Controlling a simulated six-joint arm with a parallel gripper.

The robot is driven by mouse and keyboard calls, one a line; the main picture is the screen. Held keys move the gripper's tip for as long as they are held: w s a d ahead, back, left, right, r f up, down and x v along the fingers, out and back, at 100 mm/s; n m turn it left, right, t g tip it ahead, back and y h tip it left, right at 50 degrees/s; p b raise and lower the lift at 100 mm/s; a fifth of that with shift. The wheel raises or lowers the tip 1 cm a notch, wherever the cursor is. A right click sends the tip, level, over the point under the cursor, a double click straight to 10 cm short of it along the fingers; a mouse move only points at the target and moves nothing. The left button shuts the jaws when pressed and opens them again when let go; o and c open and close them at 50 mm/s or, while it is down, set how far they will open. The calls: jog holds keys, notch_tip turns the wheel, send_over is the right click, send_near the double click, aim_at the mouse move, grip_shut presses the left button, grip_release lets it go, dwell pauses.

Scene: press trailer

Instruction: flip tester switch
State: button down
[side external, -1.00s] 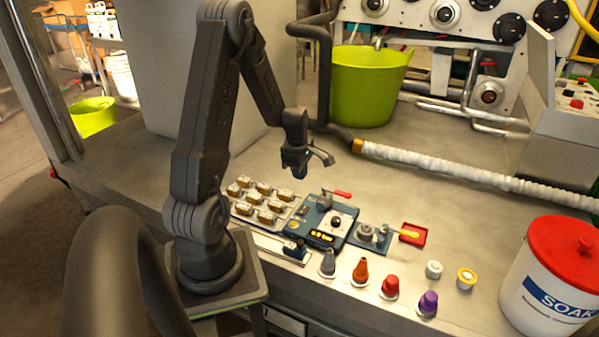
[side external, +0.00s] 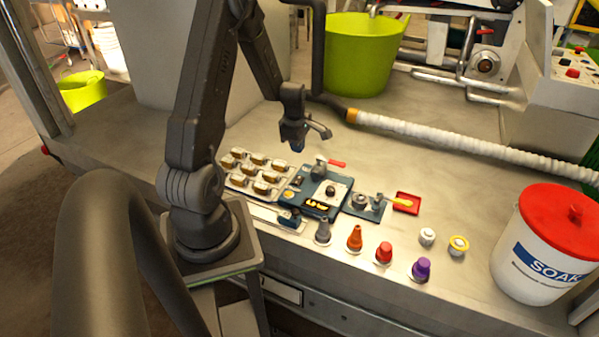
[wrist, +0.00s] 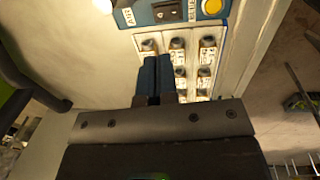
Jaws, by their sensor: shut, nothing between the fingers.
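In the wrist view, part of a blue panel (wrist: 180,13) with printed labels, a small metal part and a yellow button (wrist: 212,7) shows at the top edge. Which part is the switch I cannot tell. My gripper (side external: 298,148) hangs above and behind the tester's left side, apart from it. In the wrist view its blue fingers (wrist: 157,62) are together and empty.
A tray of several small blocks (side external: 257,172) sits left of the tester. A small blue fixture (side external: 366,205) and a red tray (side external: 406,202) stand right. Several coloured cones and caps line the front. A white ribbed hose (side external: 450,142) crosses behind; a SOAK bucket (side external: 545,255) stands right.

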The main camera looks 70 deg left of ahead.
aim_at(298, 180)
jog(key=f, duration=0.7)
jog(key=w+a+f, duration=0.1)
jog(key=f, duration=0.3)
jog(key=shift+f, duration=0.3)
jog(key=shift+w+f, duration=0.1)
jog(key=shift+f, duration=0.15)
jog(key=shift+s+d+r, duration=0.2)
jog(key=shift+s+d, duration=0.35)
jog(key=shift+s, duration=0.1)
jog(key=shift+r, duration=0.1)
notch_tip(298, 180, up, 14)
jog(key=s+d, duration=0.1)
dwell(0.4)
